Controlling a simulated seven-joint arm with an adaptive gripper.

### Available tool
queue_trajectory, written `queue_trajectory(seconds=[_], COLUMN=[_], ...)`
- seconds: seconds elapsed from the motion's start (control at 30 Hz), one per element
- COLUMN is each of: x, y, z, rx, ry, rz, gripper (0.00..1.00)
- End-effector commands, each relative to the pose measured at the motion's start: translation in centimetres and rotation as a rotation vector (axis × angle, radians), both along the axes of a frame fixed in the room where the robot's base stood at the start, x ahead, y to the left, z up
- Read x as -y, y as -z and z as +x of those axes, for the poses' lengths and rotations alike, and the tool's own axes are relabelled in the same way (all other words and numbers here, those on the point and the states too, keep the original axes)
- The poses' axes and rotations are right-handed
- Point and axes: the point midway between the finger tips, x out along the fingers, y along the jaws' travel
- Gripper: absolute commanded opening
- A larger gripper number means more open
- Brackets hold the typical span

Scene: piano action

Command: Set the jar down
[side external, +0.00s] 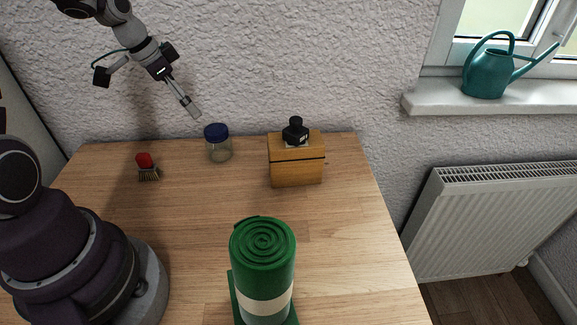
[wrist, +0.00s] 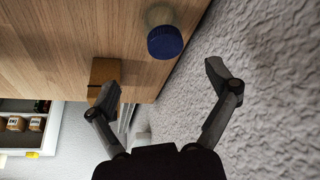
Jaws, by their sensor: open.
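A clear glass jar (side external: 219,150) with a dark blue lid (side external: 216,131) stands upright on the wooden table, near its back edge by the wall. In the wrist view the jar shows from above as its blue lid (wrist: 165,42), with the glass (wrist: 158,14) behind it. My gripper (side external: 194,110) is in the air, up and to the left of the jar, apart from it. In the wrist view my gripper (wrist: 164,80) has its two fingers spread wide with nothing between them.
A green roll (side external: 263,262) stands at the front. The middle of the table (side external: 200,215) is clear. The wall is close behind.

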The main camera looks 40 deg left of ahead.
Motion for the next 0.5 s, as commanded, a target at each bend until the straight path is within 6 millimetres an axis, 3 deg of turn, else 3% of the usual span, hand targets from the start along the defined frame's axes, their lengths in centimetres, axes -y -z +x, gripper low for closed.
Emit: queue_trajectory(seconds=[0.17, 0.3, 0.5], x=[6.1, 11.2, 14.1], y=[-4.9, -7.7, -8.3], z=[-1.4, -5.3, -9.8], rx=[0.004, 0.04, 0.093], ry=[-0.042, -0.126, -0.229], rz=[0.043, 0.047, -0.004], gripper=[0.86, 0.86, 0.86])
